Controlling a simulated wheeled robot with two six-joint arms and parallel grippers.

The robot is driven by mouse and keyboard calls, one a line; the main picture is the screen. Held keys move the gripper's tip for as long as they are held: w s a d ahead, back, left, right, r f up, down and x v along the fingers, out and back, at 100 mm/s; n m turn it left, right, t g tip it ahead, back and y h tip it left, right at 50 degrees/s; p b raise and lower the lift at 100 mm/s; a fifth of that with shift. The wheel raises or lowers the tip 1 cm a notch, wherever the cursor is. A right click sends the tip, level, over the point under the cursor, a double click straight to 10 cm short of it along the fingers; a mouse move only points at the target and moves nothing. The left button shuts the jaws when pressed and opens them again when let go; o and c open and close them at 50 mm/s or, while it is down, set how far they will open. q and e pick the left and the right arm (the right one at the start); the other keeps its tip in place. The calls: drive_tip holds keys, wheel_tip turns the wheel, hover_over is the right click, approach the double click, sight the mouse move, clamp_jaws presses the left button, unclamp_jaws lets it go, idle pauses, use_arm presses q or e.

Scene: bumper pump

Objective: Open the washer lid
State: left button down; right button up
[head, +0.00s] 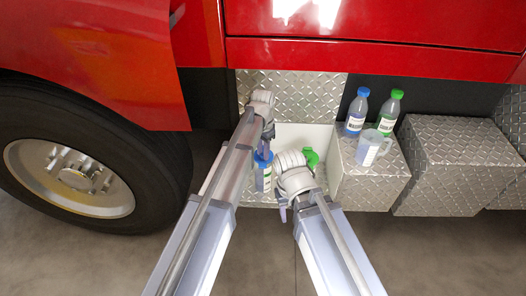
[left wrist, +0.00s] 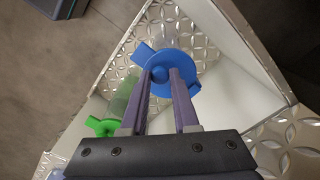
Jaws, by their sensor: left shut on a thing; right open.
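A blue lid (head: 260,158) with a side tab tops a container inside the open white-walled compartment. It also shows in the left wrist view (left wrist: 170,57), with a raised knob in its middle. My left gripper (head: 266,148) is shut on this blue lid, its purple fingers on either side of the knob (left wrist: 160,76). A green lid (head: 311,157) sits to the right in the same compartment; it shows at lower left in the left wrist view (left wrist: 101,126). My right gripper (head: 284,208) is open, in front of the compartment, its fingers partly hidden by its own wrist.
The compartment wall (head: 335,165) rises around the lids. A large wheel (head: 80,165) is at left.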

idle(0.4)
use_arm(q)
drive_tip(key=shift+w+r+g+p, duration=0.45)
drive_tip(key=shift+w+g, duration=0.15)
drive_tip(key=shift+g, duration=0.1)
drive_tip(key=shift+w+r+g, duration=0.3)
drive_tip(key=shift+w+g, duration=0.1)
drive_tip(key=shift+g, duration=0.5)
drive_tip(key=shift+r+g, duration=0.25)
drive_tip(key=shift+g, duration=0.25)
drive_tip(key=c, duration=0.7)
unclamp_jaws()
drive_tip(key=shift+o, duration=0.2)
drive_tip(key=shift+s, duration=0.1)
